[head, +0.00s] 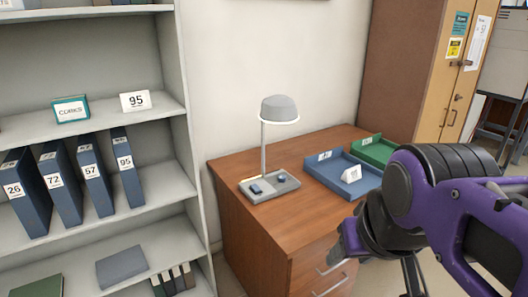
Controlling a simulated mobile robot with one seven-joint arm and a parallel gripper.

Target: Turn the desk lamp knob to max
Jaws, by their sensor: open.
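The desk lamp (278,110) stands on the left part of a brown wooden desk (240,220), with a grey shade and a thin upright pole. Its grey base (268,195) carries two small dark controls. One is a blue block (256,189) on the left, and the other is a rounder knob-like piece (281,179) on the right. The setting of the knob is too small to read. My gripper (412,280) shows only in part at the bottom, below my purple and black arm. It is in front of the desk, low and to the right, apart from the lamp.
A blue tray (325,180) with a white card and a green tray (372,150) lie on the desk right of the lamp. A grey shelf with binders (125,170) stands at left. A tan cabinet (445,95) stands behind at right. The desk front has drawers with handles.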

